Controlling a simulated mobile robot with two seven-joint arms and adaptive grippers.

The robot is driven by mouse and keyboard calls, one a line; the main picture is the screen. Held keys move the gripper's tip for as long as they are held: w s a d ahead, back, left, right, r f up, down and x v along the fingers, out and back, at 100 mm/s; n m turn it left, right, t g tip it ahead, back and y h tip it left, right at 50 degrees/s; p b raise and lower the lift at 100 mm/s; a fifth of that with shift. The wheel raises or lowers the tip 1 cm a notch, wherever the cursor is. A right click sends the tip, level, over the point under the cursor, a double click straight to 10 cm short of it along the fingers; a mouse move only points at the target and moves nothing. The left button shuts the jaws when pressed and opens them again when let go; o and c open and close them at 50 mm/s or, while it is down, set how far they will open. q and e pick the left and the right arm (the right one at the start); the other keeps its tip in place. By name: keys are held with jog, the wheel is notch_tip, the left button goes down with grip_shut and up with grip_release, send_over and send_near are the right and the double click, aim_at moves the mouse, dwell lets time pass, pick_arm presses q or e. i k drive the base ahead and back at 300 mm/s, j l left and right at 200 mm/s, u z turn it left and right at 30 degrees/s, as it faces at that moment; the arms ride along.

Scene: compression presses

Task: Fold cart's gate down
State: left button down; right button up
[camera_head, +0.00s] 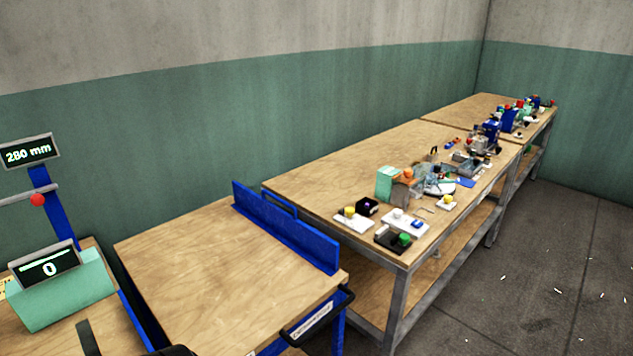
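The cart has a flat wooden top (215,280), empty, with a blue frame. Its blue gate (285,228) stands upright along the far edge of the top, with a slot-like opening in its upper part. A black handle (320,316) and a white label sit at the cart's right side. A dark piece (88,338) and another dark shape further right are cut off by the bottom edge; they look like parts of my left gripper, apart from the gate. Whether it is open or shut is hidden. My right gripper is not in view.
A long wooden workbench (310,178) stands just beyond the gate, with several small devices and coloured parts on it. At left, a press station has a display reading 280 mm (30,153) and another reading 0 (48,268). The floor at right is open, with small scraps.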

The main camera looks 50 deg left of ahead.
aim_at(322, 248)
jog(key=i, duration=1.7)
jog(key=i+u, duration=0.1)
jog(key=u, duration=0.3)
jog(key=i+u, duration=0.1)
jog(key=u, duration=0.35)
jog(key=l+u, duration=0.1)
jog(key=u, duration=0.3)
jog(key=i+l+u, duration=0.1)
jog(key=u, duration=0.3)
